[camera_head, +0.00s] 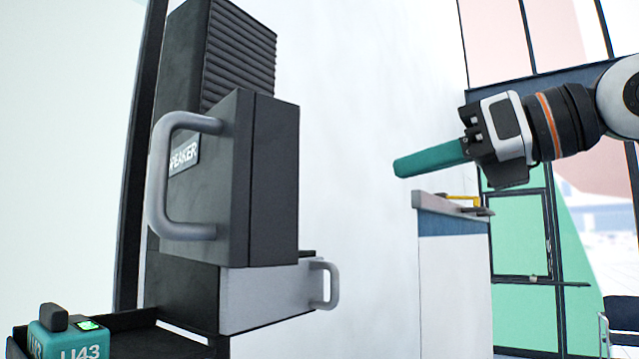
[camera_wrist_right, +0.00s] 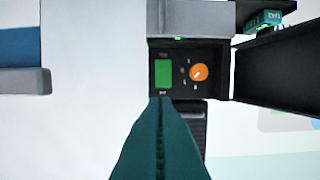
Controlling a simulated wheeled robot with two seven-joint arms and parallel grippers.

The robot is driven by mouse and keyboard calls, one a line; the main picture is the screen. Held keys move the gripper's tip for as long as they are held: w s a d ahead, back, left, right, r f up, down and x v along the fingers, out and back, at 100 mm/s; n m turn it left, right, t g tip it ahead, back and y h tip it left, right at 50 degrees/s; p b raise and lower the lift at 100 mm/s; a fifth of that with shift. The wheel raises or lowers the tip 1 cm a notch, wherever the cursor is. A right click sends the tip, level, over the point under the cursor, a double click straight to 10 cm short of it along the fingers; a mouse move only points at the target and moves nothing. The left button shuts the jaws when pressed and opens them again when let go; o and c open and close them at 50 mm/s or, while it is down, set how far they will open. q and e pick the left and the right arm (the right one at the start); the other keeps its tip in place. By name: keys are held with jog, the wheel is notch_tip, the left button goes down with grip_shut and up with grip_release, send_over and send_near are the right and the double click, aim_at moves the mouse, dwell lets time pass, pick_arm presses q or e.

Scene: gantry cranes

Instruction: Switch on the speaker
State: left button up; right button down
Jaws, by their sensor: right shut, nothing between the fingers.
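The dark speaker box (camera_head: 277,190) stands at left centre in the head view, with a "SPEAKER" label (camera_head: 184,155) and a large grey handle (camera_head: 158,185) on its left side. In the right wrist view a black panel (camera_wrist_right: 180,83) shows a green rectangle (camera_wrist_right: 163,73) and an orange round knob (camera_wrist_right: 199,72) with small marks around it. My right gripper (camera_head: 402,167) is shut and empty, its teal fingers pointing left towards the box, with a gap between. In the wrist view its tips (camera_wrist_right: 160,103) overlap the panel's lower edge. My left gripper is not in view.
A dark flap or wall (camera_wrist_right: 278,62) stands beside the panel in the wrist view. A grey drawer-like box (camera_head: 265,297) with a handle is below the speaker. A white counter (camera_head: 455,290) stands below my right gripper.

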jog(key=p+x, duration=0.2)
jog(key=x, duration=0.2)
jog(key=p+x, duration=0.2)
jog(key=x, duration=0.3)
jog(key=r+p+x, duration=0.1)
jog(key=p+x, duration=0.1)
jog(key=x, duration=0.3)
